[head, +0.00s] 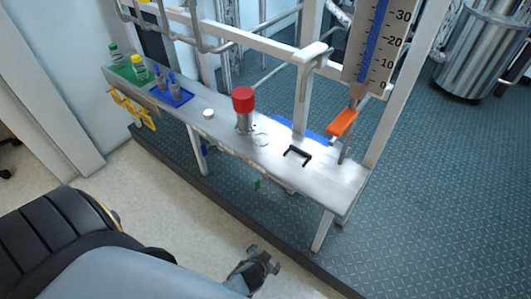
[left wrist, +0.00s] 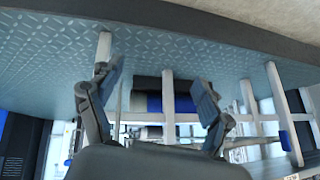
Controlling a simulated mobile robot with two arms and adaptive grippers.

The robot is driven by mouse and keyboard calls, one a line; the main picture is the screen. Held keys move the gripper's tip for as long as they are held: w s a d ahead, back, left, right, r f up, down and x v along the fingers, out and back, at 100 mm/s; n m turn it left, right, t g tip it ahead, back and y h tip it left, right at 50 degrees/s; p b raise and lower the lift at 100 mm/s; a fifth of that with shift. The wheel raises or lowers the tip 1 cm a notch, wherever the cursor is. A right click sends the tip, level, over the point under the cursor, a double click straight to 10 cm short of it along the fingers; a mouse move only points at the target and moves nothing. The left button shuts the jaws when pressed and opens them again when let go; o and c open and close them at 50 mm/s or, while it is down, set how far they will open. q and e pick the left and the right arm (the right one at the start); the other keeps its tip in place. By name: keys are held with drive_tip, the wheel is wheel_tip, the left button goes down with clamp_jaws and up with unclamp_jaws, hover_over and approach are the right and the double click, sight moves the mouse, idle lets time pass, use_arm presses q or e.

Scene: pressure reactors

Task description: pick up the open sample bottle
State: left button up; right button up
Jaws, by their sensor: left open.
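A metal bench (head: 185,103) carries small bottles. A green-capped bottle (head: 114,54) and a yellow-capped bottle (head: 138,68) stand on a green mat (head: 124,72). Small bottles with blue on them (head: 172,84) stand in a blue tray (head: 181,99). A clear round outline (head: 261,139) sits beside a red-topped metal fitting (head: 244,108); I cannot tell whether it is the open bottle. A small white round piece (head: 208,113) lies on the bench. My left gripper (head: 266,262) is low in front of the bench, empty. Its fingers are apart in the left wrist view (left wrist: 157,82).
A black bracket (head: 298,155) lies near the bench's right end. An orange lever (head: 342,122) and a scale gauge (head: 374,45) rise behind it. Yellow handles (head: 133,108) hang at the bench's left front. A metal drum (head: 482,50) stands back right.

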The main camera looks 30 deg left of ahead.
use_arm(q)
drive_tip(key=w+r+t+y+b, duration=0.1)
drive_tip(key=w+r+t+b, duration=0.1)
drive_tip(key=w, duration=0.3)
drive_tip(key=n+t+y+b, duration=0.6)
drive_tip(key=n+y+b, duration=0.25)
drive_tip(key=b, duration=0.25)
approach(262, 140)
drive_tip(key=shift+h, duration=0.25)
drive_tip(key=p+x, duration=0.1)
drive_tip(key=x, duration=0.5)
drive_tip(key=shift+w+a, duration=0.25)
drive_tip(key=shift+w, duration=0.05)
drive_tip(key=shift+x, duration=3)
drive_tip(key=shift+s+a, duration=0.1)
drive_tip(key=shift+s, duration=0.05)
drive_tip(key=c, duration=1.3)
use_arm(e)
wheel_tip(262, 140, up, 15)
drive_tip(key=w+t, duration=0.1)
drive_tip(key=w, duration=0.1)
drive_tip(key=shift+w, duration=0.4)
use_arm(q)
drive_tip(key=shift+c, duration=0.2)
use_arm(e)
drive_tip(key=shift+a, duration=0.1)
